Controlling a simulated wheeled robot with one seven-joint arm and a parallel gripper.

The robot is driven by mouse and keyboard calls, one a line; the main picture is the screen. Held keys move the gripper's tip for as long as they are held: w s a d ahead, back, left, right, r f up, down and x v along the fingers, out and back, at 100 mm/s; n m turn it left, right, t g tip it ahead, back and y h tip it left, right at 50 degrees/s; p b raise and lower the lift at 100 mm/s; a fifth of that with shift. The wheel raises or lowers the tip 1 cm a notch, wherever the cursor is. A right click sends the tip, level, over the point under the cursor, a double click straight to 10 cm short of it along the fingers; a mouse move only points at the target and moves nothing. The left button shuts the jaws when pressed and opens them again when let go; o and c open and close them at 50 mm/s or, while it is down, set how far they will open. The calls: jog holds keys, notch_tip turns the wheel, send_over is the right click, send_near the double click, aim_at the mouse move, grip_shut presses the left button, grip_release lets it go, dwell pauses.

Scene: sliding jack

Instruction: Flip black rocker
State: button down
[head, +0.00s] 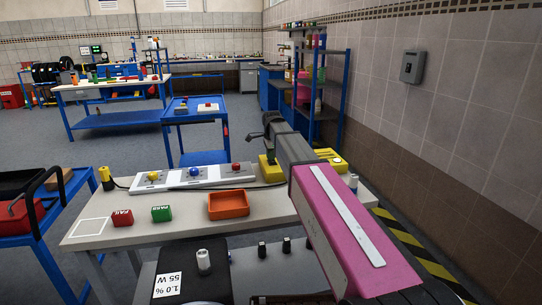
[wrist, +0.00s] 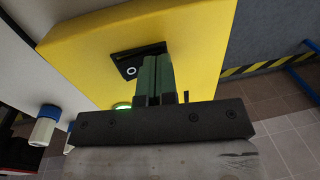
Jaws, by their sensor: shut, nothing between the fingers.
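The black rocker (wrist: 130,66) sits in a dark recess in the face of a yellow box (wrist: 85,60), with a white ring mark on its visible part. My gripper (wrist: 153,58) is shut and empty. Its green fingertips are over the rocker and hide its right part; I cannot tell whether they touch it. In the head view the yellow box (head: 267,172) stands at the back of the workbench, and my arm covers much of it and the rocker.
A green glowing ring (wrist: 122,106) is on the yellow box near my fingers. A grey panel with buttons (head: 195,177) and an orange tray (head: 229,204) are left of the box on the bench (head: 185,226). A tiled wall (head: 450,120) stands at the right.

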jog(key=shift+s, duration=0.15)
jog(key=shift+s+d+r, duration=0.15)
jog(key=shift+s+r, duration=0.15)
jog(key=shift+s, duration=0.3)
jog(key=shift+w+d+r, duration=0.1)
jog(key=shift+w+r, duration=0.05)
jog(key=shift+r, duration=0.35)
notch_tip(320, 180, up, 13)
jog(key=w, duration=0.1)
jog(key=shift+w+a, duration=0.2)
jog(key=shift+a, duration=0.05)
jog(key=shift+s+f, duration=0.1)
